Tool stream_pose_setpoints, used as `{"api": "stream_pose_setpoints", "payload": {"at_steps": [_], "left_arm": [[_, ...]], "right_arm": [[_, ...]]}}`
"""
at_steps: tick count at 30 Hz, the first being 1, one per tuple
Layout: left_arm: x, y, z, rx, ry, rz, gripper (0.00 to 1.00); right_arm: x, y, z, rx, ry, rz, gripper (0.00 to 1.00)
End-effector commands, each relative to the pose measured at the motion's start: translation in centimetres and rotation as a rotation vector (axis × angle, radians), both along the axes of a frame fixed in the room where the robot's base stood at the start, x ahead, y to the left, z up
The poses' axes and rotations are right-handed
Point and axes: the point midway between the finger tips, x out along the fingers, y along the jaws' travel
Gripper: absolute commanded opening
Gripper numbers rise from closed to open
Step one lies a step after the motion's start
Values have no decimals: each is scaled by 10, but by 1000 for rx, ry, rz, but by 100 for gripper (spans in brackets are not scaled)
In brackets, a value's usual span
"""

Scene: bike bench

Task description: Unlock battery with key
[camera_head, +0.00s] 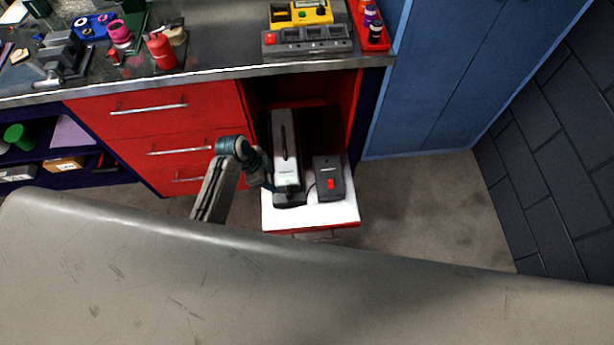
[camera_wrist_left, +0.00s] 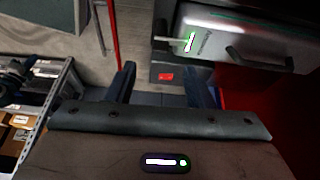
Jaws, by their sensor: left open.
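The battery (camera_head: 285,145) is a long grey and black case with a dark handle, standing in the pulled-out white tray. In the left wrist view the battery (camera_wrist_left: 250,42) is at upper right with a small lit green mark on its end. A small pale piece, which looks like the key (camera_wrist_left: 165,40), sticks out from that end. My left gripper (camera_head: 267,182) is at the battery's left side, near its front end. In the wrist view the left gripper (camera_wrist_left: 161,82) has its fingers apart with nothing between them; the key is beyond the fingertips. My right gripper is not in view.
A dark box with a red switch (camera_head: 331,183) stands on the tray (camera_head: 345,212), right of the battery. Red cabinet walls (camera_head: 355,105) flank the tray. The workbench (camera_head: 220,50) above carries tools and a grey charger strip (camera_head: 307,45). Floor right of the tray is clear.

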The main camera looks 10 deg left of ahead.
Motion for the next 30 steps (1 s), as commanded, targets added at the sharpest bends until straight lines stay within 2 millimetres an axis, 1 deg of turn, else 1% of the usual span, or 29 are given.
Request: {"api": "stream_pose_setpoints", "payload": {"at_steps": [1,2,5,8,15,21,25,30], "left_arm": [[3,-1,9,-4,-7,-26,47],[4,-2,11,-6,-10,-36,47],[5,-5,7,-10,-10,-48,47],[6,-10,-5,-10,-10,-46,47],[10,-26,-46,-10,-9,-45,47],[13,-36,-73,-8,-10,-45,47],[14,-39,-83,-7,-10,-44,47],[15,-41,-89,-7,-11,-44,47]], "right_arm": [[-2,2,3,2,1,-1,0],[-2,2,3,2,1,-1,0],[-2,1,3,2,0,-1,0],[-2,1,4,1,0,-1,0],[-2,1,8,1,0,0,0],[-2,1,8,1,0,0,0],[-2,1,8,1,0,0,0],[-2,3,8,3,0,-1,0]]}}
